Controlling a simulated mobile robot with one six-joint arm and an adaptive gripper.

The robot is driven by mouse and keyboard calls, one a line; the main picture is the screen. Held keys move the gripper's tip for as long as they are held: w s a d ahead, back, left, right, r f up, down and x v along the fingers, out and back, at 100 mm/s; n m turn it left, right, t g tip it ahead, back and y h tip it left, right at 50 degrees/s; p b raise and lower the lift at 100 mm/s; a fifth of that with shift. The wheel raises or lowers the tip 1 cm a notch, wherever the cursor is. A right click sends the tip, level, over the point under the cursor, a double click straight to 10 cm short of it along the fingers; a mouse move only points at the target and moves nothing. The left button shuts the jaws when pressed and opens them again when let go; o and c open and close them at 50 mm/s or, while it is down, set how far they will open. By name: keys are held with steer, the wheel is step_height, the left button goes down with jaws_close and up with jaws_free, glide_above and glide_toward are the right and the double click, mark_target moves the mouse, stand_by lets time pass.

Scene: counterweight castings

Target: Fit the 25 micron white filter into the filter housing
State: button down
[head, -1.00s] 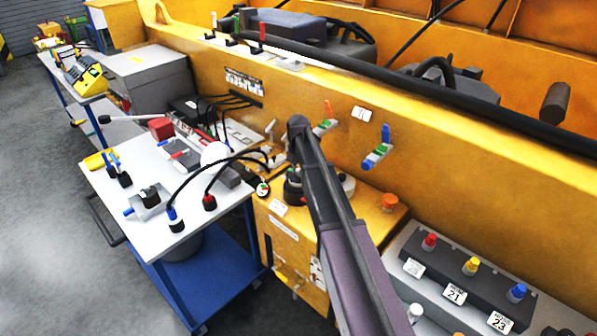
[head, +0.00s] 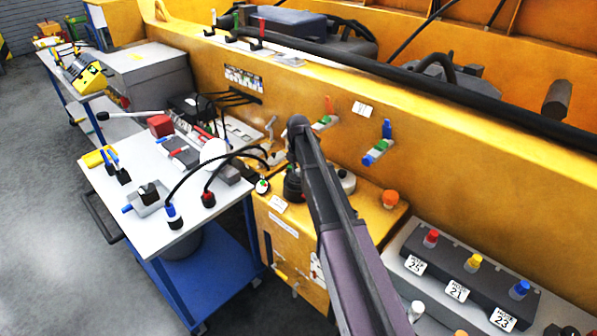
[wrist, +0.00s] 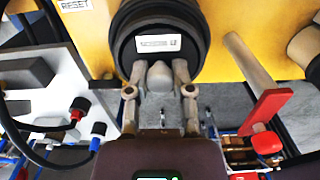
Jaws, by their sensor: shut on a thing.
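My gripper (wrist: 158,66) is shut on a pale, rounded piece (wrist: 160,76), which looks like the white filter. Its size marking cannot be read. Just beyond the fingertips is a large black round body (wrist: 196,40) with a dark rim and a small white label (wrist: 158,43); it looks like the filter housing. Whether the pale piece touches it or sits in it I cannot tell. In the head view the black body (head: 292,190) stands on a yellow cabinet (head: 283,243), and my arm hides much of it and the gripper.
A white-topped blue cart (head: 150,190) with cables and tools stands left of the cabinet. A red-handled lever (wrist: 266,108) is close on the right in the wrist view. A grey block (head: 470,282) with red, yellow and blue caps is at the right. Floor is clear at far left.

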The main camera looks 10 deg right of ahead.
steer(key=shift+f+b, duration=0.5)
steer(key=shift+f, duration=0.05)
steer(key=shift+c, duration=2.1)
jaws_free()
steer(key=shift+r, duration=0.15)
